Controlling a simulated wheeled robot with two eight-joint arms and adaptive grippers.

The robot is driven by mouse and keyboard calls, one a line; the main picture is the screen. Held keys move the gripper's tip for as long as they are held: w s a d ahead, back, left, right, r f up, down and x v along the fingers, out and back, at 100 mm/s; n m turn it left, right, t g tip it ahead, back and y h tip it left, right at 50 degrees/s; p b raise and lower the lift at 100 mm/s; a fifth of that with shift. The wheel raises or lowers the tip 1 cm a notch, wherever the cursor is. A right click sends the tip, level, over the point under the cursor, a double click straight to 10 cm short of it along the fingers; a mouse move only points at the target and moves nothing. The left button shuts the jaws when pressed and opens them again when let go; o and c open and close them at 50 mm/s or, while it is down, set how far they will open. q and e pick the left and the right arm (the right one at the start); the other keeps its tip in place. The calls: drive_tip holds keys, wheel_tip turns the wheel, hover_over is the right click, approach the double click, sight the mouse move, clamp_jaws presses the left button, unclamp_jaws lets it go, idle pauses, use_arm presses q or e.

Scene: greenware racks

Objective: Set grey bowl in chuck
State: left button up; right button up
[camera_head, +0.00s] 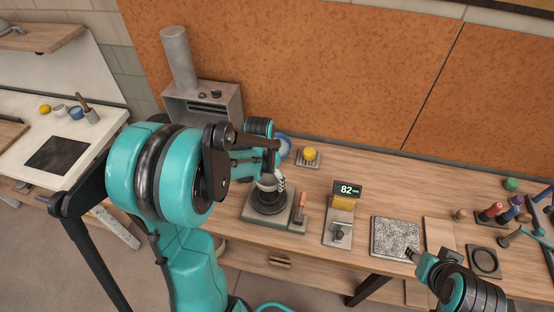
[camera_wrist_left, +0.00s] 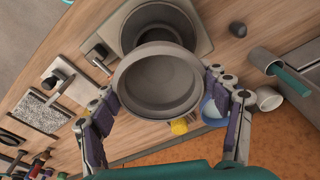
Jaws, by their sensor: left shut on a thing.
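The grey bowl (camera_wrist_left: 160,82) is between the two fingers of my left gripper (camera_wrist_left: 162,92), which is shut on it at the rim. In the head view the bowl (camera_head: 268,183) shows small below my left gripper (camera_head: 272,172), over the chuck (camera_head: 268,203). In the left wrist view the bowl overlaps the dark round chuck (camera_wrist_left: 160,18) and hides part of it. I cannot tell whether the bowl touches the chuck. My right gripper (camera_head: 411,254) is at the lower right, near the speckled slab; its finger opening is too small to judge.
A red-handled tool (camera_head: 302,203) stands right beside the chuck. A scale with a display reading 82 (camera_head: 347,190) is further right, then a speckled slab (camera_head: 395,231). Behind are a blue bowl (camera_head: 284,144) and a yellow sponge (camera_head: 309,154). A metal box with a pipe (camera_head: 203,104) stands at the back.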

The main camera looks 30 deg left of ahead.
use_arm(q)
drive_tip(key=shift+f+b, duration=0.55)
drive_tip(key=shift+f, duration=0.1)
wheel_tip(320, 180, down, 5)
drive_tip(key=b, duration=0.4)
drive_tip(key=shift+f, duration=0.2)
drive_tip(key=shift+f, duration=0.15)
drive_tip(key=o, duration=1.5)
